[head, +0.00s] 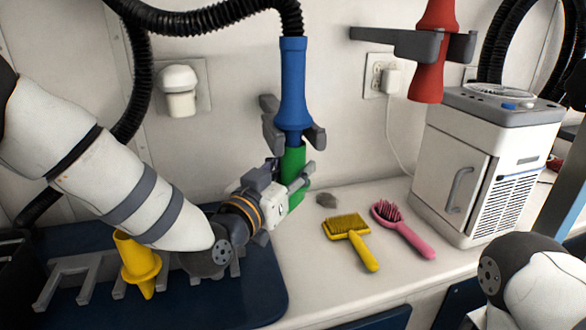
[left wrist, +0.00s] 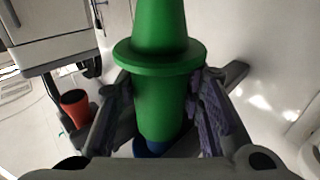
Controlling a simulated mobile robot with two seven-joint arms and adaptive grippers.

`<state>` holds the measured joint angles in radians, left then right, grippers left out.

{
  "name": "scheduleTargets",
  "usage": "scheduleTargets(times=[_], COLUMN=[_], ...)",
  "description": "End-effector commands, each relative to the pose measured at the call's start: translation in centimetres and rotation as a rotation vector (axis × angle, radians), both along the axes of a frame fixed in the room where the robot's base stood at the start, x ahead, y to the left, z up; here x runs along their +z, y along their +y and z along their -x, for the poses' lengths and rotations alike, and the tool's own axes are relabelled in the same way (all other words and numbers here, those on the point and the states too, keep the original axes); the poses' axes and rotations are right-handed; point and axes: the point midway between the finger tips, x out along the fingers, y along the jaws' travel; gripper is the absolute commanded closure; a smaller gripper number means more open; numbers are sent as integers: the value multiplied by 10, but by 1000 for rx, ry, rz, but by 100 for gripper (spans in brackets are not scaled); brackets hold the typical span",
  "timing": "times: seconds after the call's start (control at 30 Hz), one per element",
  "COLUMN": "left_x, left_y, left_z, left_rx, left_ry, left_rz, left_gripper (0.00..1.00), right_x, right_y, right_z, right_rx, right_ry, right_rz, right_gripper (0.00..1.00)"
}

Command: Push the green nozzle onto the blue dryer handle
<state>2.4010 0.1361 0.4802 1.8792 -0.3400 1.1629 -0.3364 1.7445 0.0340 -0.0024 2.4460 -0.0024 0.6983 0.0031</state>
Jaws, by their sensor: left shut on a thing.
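The blue dryer handle (head: 292,85) hangs upright in a grey wall holder, below a black ribbed hose. The green nozzle (head: 294,160) is directly under it, roughly in line. Its top meets or overlaps the handle's narrow lower end; I cannot tell how far the two fit together. My left gripper (head: 286,184) is shut on the nozzle from below and the left. In the left wrist view the nozzle (left wrist: 162,100), with its wide flange, sits between both fingers, and a bit of the blue handle (left wrist: 152,149) shows behind it. My right gripper is out of view.
A yellow nozzle (head: 138,262) stands in a grey rack on the dark blue mat (head: 262,300). A yellow brush (head: 350,228), a pink brush (head: 405,228) and a grey lump lie on the white counter. A red dryer handle (head: 430,75) hangs right, above a white cabinet (head: 470,170).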

Motion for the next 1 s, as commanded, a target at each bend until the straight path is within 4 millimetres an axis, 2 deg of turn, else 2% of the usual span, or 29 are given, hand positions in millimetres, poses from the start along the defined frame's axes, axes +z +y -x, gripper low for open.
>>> scheduleTargets(times=[0.17, 0.2, 0.27, 0.63, 1.0], left_x=[2, 2, 2, 1, -4], left_y=[0, 0, 0, 3, 46], left_z=[0, 0, 0, 5, 86], left_rx=[0, 0, 0, 0, 1], left_ry=[-6, -6, -6, -3, -1], left_rz=[2, 2, 2, 1, 2], left_gripper=[100, 56, 43, 42, 42], right_x=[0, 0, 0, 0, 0], right_y=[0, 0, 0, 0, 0], right_z=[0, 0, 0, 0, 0], right_rx=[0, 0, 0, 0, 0], right_ry=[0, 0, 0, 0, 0], right_rz=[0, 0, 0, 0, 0], right_gripper=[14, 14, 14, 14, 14])
